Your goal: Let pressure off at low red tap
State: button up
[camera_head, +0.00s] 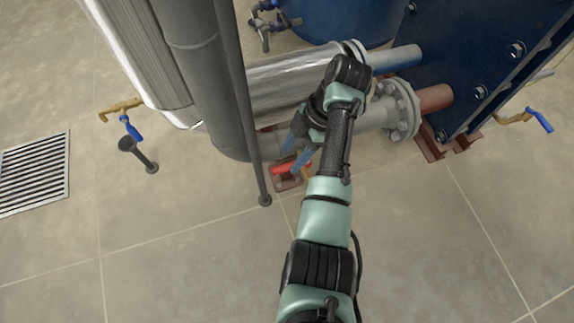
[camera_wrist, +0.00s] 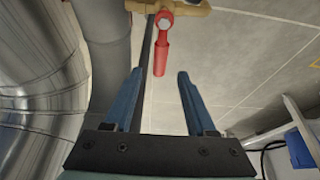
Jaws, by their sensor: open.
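The low red tap handle (camera_head: 291,165) sits close to the floor below the grey pipes. In the wrist view the red handle (camera_wrist: 161,57) hangs from a brass valve body (camera_wrist: 184,8), its free end pointing toward my gripper. My gripper (camera_wrist: 160,78) is open, with two blue fingers. The handle's end shows between the fingertips, nearer the left one, and the fingers do not visibly close on it. In the head view my gripper (camera_head: 300,155) reaches down beside the handle, and my arm hides part of the valve. Whether a finger touches the handle I cannot tell.
A thin dark upright pipe (camera_head: 243,110) stands just left of the tap. A thick grey pipe (camera_head: 205,80) and a flanged pipe (camera_head: 370,120) crowd the space. Blue-handled taps (camera_head: 131,127) and (camera_head: 539,119) are elsewhere. A floor grate (camera_head: 35,172) lies left; the front floor is clear.

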aim_at(284, 167)
jog(key=shift+b+x, duration=0.8)
jog(key=shift+x, duration=1.15)
grip_shut()
